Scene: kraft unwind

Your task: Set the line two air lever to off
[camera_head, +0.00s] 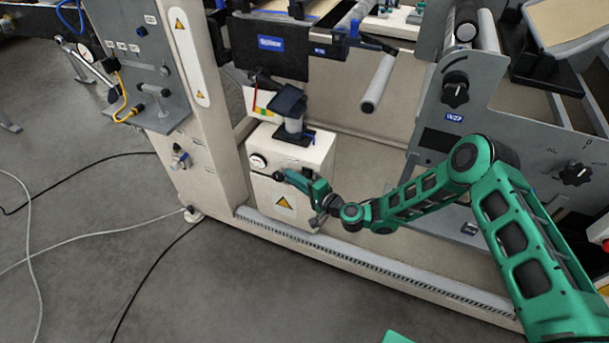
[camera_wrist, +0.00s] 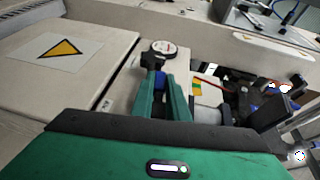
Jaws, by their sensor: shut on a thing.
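My gripper (camera_head: 291,177) reaches low to the front of a pale box below the web rollers; its fingers (camera_wrist: 166,90) also show in the wrist view. They are shut on a small dark handle (camera_wrist: 153,61), which appears to be the air lever, beside a round white gauge (camera_wrist: 163,47). The same gauge (camera_head: 258,161) sits on the box front in the head view, just left of my fingertips. The fingers hide much of the lever, and I cannot read its label or tell its setting.
The pale box (camera_head: 317,158) bears a warning triangle and a dark-headed post. A machine upright (camera_head: 201,110) stands to its left, and a ribbed floor rail (camera_head: 350,258) runs in front. Black and white cables lie on the open floor at left.

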